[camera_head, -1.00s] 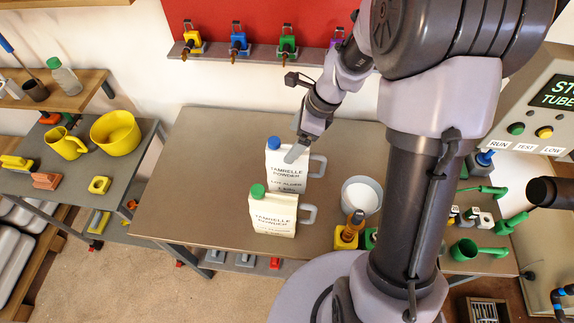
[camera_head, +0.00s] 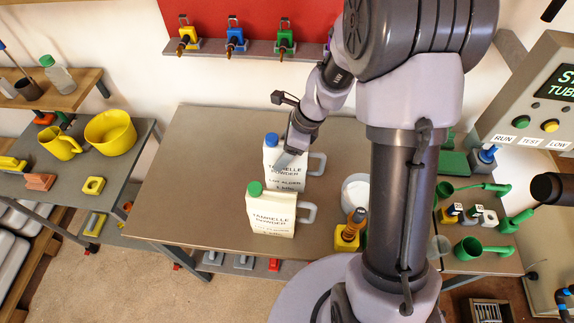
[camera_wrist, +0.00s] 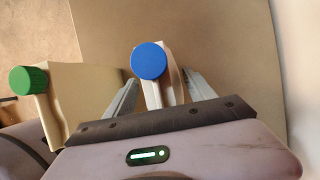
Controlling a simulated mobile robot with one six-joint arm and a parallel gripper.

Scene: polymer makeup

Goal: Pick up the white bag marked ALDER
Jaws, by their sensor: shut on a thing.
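In the wrist view the blue cap of the bag (camera_wrist: 149,61) shows between the two fingers of my gripper (camera_wrist: 161,95).
A white bucket (camera_head: 355,188) stands right of the bags, partly behind my arm. A yellow block with a brown-topped part (camera_head: 347,237) sits near the table's front edge. Green scoops (camera_head: 483,250) lie at the right. The table's left part (camera_head: 200,180) is clear.

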